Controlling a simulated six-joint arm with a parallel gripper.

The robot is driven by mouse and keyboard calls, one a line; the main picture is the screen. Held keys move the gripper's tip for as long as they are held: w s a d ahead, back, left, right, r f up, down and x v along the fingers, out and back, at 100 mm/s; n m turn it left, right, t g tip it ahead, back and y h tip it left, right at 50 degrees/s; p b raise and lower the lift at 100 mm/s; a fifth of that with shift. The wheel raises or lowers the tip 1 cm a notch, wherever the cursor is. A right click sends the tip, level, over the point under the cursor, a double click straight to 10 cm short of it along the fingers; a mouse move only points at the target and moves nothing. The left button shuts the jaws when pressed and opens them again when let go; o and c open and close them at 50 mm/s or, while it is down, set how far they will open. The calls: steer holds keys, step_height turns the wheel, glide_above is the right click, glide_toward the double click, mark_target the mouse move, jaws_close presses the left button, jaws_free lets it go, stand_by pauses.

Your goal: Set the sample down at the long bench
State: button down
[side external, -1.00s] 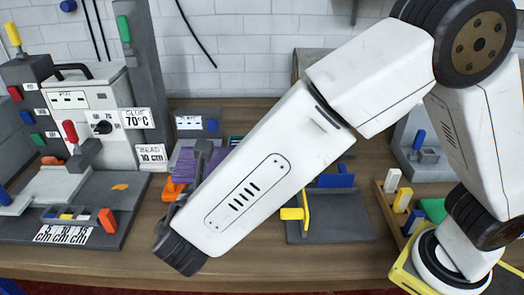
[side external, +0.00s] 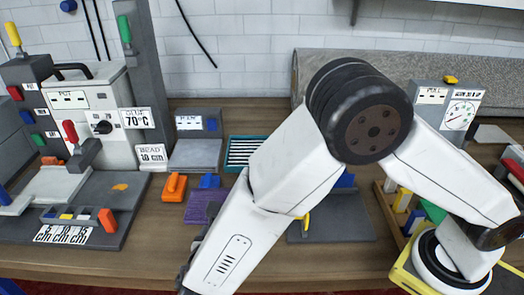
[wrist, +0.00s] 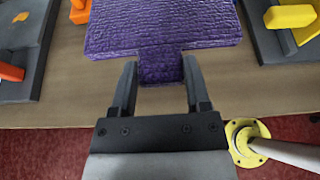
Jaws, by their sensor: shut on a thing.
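The sample is a purple, textured mat piece (wrist: 165,25) with a narrow tab. In the wrist view its tab sits between the two fingers of my gripper (wrist: 160,72), which is shut on it. In the side view part of the sample (side external: 204,207) shows left of my forearm, near the front of the long wooden bench (side external: 140,262). The sample is over bare bench wood (wrist: 60,108) in the wrist view. I cannot tell whether it touches the bench. My forearm hides the gripper's fingertips in the side view.
A grey station with a pot (side external: 88,105) stands at the left. A dark plate with a yellow clamp (wrist: 291,17) lies to the right. A gauge panel (side external: 447,108) stands at the back right.

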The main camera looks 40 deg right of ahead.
steer(key=shift+f, duration=4.1)
steer(key=shift+f, duration=0.1)
steer(key=shift+c, duration=0.3)
jaws_free()
steer(key=v, duration=0.7)
steer(key=shift+s+a+r, duration=0.15)
steer(key=shift+a+r, duration=0.05)
steer(key=shift+r, duration=0.05)
steer(key=shift+d, duration=0.1)
